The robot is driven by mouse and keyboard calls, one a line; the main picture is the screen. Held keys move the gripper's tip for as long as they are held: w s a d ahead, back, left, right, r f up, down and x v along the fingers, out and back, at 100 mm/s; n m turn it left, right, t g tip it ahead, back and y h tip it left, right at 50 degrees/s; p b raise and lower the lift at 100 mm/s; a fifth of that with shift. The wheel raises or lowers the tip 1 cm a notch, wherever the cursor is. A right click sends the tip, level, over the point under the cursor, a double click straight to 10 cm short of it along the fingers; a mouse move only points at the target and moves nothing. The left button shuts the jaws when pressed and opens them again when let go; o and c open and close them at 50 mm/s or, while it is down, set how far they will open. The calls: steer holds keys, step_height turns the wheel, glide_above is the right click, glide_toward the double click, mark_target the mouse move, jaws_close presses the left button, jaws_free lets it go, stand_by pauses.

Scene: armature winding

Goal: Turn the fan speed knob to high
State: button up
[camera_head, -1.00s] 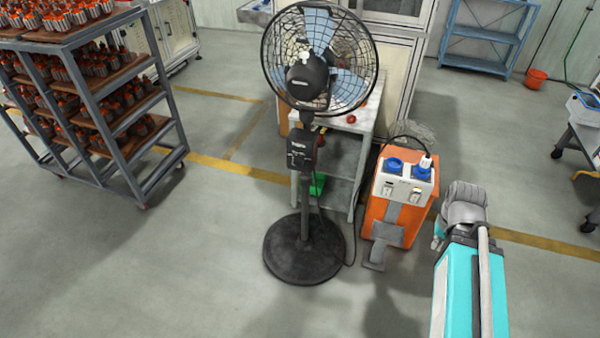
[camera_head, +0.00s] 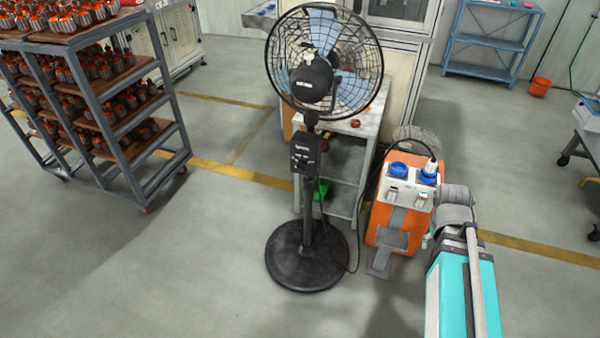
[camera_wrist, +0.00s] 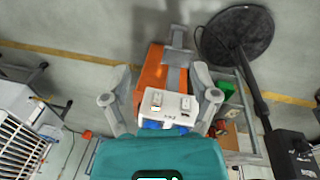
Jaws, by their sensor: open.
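The black pedestal fan (camera_head: 325,62) stands upright on a round base (camera_head: 307,256) in the middle of the head view. Its control box (camera_head: 305,152) sits on the pole below the fan head. Small pale marks show on the box, but I cannot make out the knob or its setting. In the wrist view the control box (camera_wrist: 292,154) is at the lower right, and the round base (camera_wrist: 236,36) is at the top right. My gripper (camera_wrist: 161,84) is open and empty, its two grey fingers spread, with the control box off to its right. I cannot make out its fingers in the head view.
An orange unit (camera_head: 385,232) with blue sockets stands right of the fan; a cable runs from it. A small table (camera_head: 342,178) is behind the fan. A rack (camera_head: 115,135) of orange-topped parts stands left. The floor in front of the fan is clear.

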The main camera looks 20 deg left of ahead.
steer(key=shift+o, duration=0.2)
steer(key=w+a+f+n+t+h+b, duration=0.2)
steer(key=w+a+f+n+b, duration=0.1)
steer(key=w+f+n+b, duration=0.1)
steer(key=shift+w+a, duration=0.35)
steer(key=shift+w, duration=0.1)
steer(key=n+t+y+b, duration=0.4)
steer(key=n+t+b, duration=1.1)
steer(key=n+b, duration=1.1)
glide_toward(299, 168)
steer(key=s+n+p, duration=0.3)
steer(key=n+p, duration=0.1)
steer(key=shift+s+d+f, duration=0.15)
steer(key=w, duration=1.4)
steer(key=shift+a, duration=0.2)
